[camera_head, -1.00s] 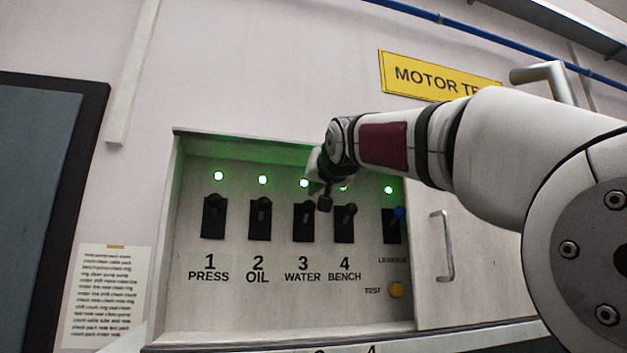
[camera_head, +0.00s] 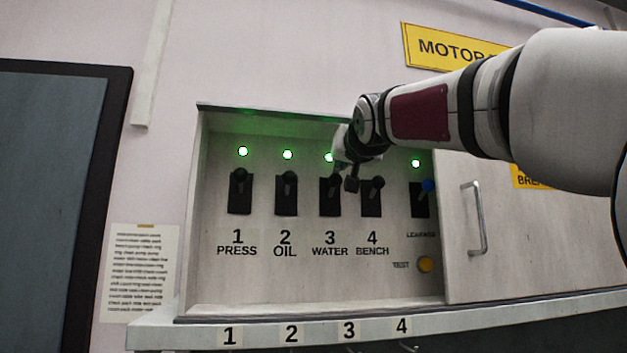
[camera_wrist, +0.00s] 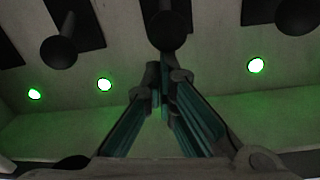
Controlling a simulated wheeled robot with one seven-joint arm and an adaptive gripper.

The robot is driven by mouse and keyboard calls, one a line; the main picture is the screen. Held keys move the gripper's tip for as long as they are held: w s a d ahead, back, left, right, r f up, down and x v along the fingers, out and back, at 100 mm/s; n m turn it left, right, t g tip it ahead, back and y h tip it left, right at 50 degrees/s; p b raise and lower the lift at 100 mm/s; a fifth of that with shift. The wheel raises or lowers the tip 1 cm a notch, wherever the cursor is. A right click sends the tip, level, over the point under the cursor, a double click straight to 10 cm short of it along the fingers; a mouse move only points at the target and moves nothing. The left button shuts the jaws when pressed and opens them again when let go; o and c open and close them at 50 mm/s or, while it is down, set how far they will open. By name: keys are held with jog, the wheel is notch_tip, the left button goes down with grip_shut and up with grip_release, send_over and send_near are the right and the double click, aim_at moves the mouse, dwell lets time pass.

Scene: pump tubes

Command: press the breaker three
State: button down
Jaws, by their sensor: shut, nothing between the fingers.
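Breaker 3, WATER (camera_head: 328,196), is a black switch in the recessed panel, between breaker 2 (camera_head: 286,195) and breaker 4 (camera_head: 372,200). Its lever is up, and the green light above it is lit. My gripper (camera_head: 352,183) is in front of the panel, its tip just right of lever 3 and left of lever 4; contact cannot be told. The wrist view looks upside down. There my gripper (camera_wrist: 165,78) is shut and empty, its fingertips just below the middle black lever (camera_wrist: 168,30). The light behind the fingers is hidden.
Breaker 1 (camera_head: 240,193) stands at the left. A numbered ledge (camera_head: 262,332) runs below. The cabinet door handle (camera_head: 472,217) sticks out at the right.

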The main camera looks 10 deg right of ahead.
jog(key=shift+s+f+t+b, duration=0.35)
jog(key=shift+t+b, duration=0.15)
jog(key=shift+b, duration=0.95)
jog(key=shift+f+b, duration=0.1)
jog(key=shift+b, duration=0.35)
jog(key=s+f+t+h+b, duration=0.1)
jog(key=s+f+t+b, duration=0.5)
jog(key=b, duration=1.3)
jog(key=s+f, duration=0.3)
jog(key=f, duration=0.1)
jog(key=shift+s+d+m, duration=0.15)
jog(key=shift+s+m, duration=0.15)
jog(key=shift+m, duration=0.1)
